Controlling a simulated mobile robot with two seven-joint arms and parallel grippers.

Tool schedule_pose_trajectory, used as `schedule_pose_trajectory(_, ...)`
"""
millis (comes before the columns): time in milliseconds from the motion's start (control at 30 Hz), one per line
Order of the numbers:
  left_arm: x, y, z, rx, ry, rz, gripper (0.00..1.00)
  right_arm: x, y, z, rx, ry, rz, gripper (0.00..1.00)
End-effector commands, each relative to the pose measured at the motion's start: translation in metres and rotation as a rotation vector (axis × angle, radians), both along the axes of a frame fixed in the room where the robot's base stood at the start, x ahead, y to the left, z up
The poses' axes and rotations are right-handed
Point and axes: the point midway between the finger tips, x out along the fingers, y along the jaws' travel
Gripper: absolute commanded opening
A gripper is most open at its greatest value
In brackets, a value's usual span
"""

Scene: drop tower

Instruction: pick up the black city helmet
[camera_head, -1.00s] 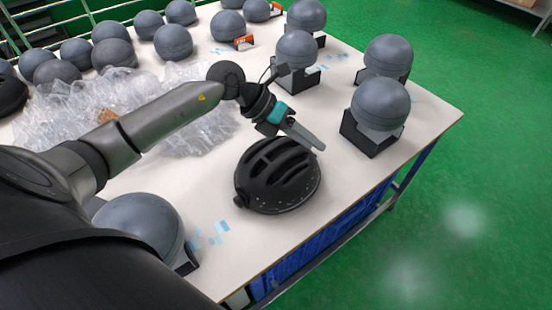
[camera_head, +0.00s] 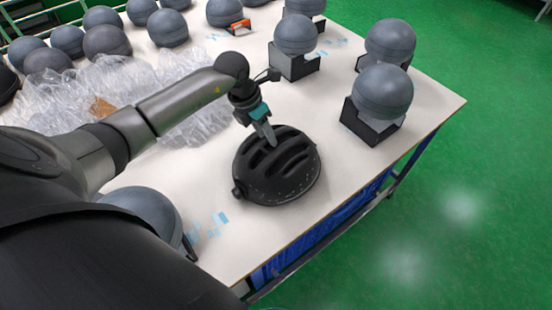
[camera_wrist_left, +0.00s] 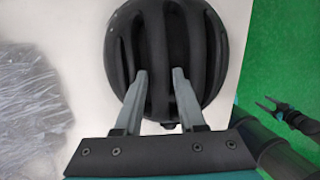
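The black city helmet (camera_head: 285,180) lies dome up on the white table near its front edge. My left gripper (camera_head: 271,142) points down at the helmet's top, its fingertips at the far-side ribs. In the left wrist view the left gripper (camera_wrist_left: 159,71) has its two fingers apart, with part of the helmet (camera_wrist_left: 165,35) showing between them. Whether the fingertips touch the shell I cannot tell. What looks like my right gripper (camera_wrist_left: 265,103) shows at the right of the wrist view, off the table over the green floor, its two prongs apart.
Grey ball-shaped head forms on black stands (camera_head: 382,92) stand right of and behind the helmet. Another grey ball (camera_head: 145,212) is at the near left. Clear plastic wrap (camera_head: 120,85) lies at the left.

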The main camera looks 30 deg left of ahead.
Motion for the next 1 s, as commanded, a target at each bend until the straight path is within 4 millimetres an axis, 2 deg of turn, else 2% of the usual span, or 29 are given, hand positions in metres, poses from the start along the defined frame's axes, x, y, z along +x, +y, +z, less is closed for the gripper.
schedule_pose_trajectory(167, 0.002, -0.003, -0.013, -0.003, 0.002, 0.000, 0.39, 0.000, 0.000, -0.002, 0.000, 0.000, 0.000, 0.60)
schedule_pose_trajectory(400, 0.009, -0.010, -0.046, -0.003, 0.001, 0.000, 0.39, 0.000, 0.000, -0.008, 0.000, 0.000, 0.000, 0.60)
schedule_pose_trajectory(733, 0.011, -0.011, -0.052, 0.000, 0.000, -0.001, 0.39, 0.000, 0.000, -0.008, 0.000, 0.000, 0.000, 0.60)
schedule_pose_trajectory(1000, 0.011, -0.011, -0.051, -0.001, 0.000, 0.000, 0.10, 0.000, 0.000, -0.008, 0.000, 0.000, 0.000, 0.60)
